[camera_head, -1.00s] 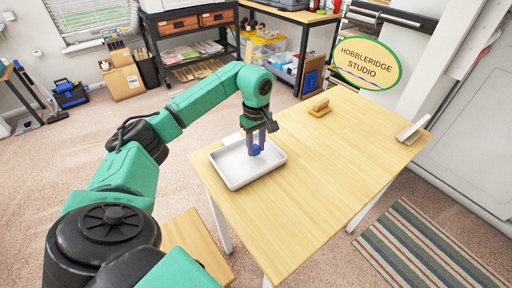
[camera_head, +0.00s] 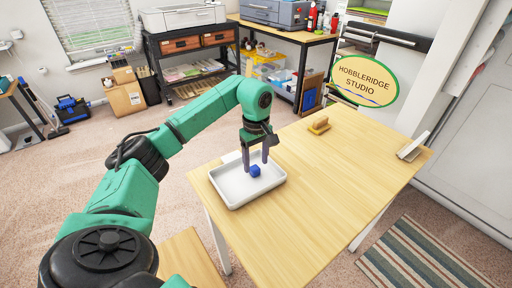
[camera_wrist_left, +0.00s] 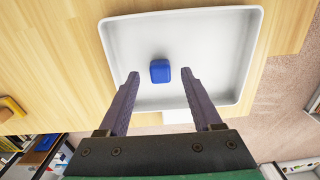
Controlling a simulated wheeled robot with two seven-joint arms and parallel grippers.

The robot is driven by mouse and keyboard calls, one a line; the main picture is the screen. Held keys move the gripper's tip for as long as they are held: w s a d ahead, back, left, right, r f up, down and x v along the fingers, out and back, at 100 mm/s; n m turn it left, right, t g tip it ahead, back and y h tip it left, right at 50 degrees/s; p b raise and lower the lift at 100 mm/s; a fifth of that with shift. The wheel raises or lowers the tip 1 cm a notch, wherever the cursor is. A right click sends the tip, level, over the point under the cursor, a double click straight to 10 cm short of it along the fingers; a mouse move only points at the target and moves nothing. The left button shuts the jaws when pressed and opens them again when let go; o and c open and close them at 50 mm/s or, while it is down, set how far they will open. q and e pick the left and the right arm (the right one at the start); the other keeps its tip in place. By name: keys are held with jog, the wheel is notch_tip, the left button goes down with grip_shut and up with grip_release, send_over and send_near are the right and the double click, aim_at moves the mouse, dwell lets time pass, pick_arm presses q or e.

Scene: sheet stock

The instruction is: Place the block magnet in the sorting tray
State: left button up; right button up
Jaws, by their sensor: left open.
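The block magnet is a small blue block (camera_head: 255,171) that lies on the floor of the white sorting tray (camera_head: 225,190). In the left wrist view the blue block (camera_wrist_left: 160,71) sits near the middle of the tray (camera_wrist_left: 130,28), apart from both fingers. My left gripper (camera_head: 257,163) is open above the tray, with the block just beyond and between the fingertips in the left wrist view (camera_wrist_left: 160,76). Nothing is held between its fingers. My right gripper does not show.
The tray stands on a light wooden table (camera_head: 310,185). A wooden-handled yellow item (camera_head: 319,125) lies toward the back, and a pale angled piece (camera_head: 413,146) lies at the right edge. The table's middle and front are clear.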

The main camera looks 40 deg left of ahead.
aim_at(256, 169)
pick_arm(q)
notch_tip(256, 169, up, 10)
jog(key=shift+f, duration=0.25)
dwell(0.3)
